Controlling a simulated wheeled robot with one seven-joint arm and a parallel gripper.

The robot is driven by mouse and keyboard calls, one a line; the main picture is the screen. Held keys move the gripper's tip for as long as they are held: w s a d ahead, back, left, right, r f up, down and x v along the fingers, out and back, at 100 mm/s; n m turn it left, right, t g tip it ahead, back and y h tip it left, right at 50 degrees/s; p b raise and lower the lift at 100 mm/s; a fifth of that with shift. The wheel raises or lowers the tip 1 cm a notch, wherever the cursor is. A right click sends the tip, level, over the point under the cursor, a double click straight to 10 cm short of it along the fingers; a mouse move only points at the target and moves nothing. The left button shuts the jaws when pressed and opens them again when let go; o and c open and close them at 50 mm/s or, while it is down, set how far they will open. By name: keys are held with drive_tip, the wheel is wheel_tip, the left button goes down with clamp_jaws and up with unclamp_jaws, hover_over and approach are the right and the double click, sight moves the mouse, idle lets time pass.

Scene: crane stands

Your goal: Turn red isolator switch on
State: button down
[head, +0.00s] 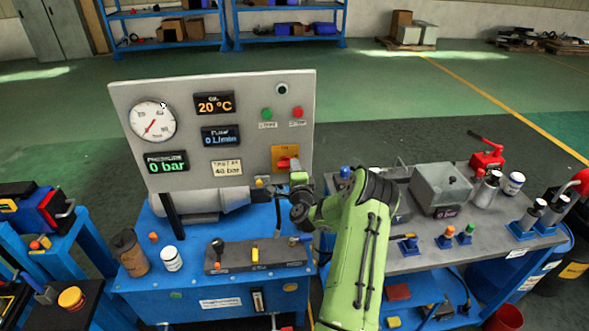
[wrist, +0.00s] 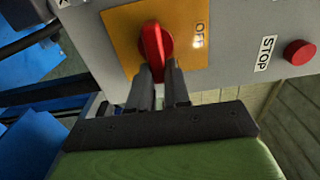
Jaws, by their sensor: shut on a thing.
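The red isolator switch (wrist: 153,45) sits on a yellow plate (wrist: 120,25) on the grey panel. In the wrist view its handle runs up and down the picture, and the OFF label is to its right. The two dark fingers of my gripper (wrist: 160,80) are shut on the handle's lower end. In the head view the red switch (head: 287,162) shows at the panel's lower right, its handle lying roughly level. My gripper (head: 297,178) is against it and hides part of it.
A red STOP button (wrist: 300,52) is near the plate; in the head view the red button (head: 298,112) and green button (head: 266,114) are above it. A blue bench (head: 200,285) stands below the panel. A grey-topped bench (head: 470,235) with parts is to the right.

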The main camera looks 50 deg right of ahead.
drive_tip(key=shift+f, duration=0.1)
drive_tip(key=c, duration=1.1)
unclamp_jaws()
drive_tip(key=b+v, duration=1.4)
drive_tip(key=v, duration=0.1)
drive_tip(key=shift+s+a, duration=0.2)
drive_tip(key=shift+s, duration=0.1)
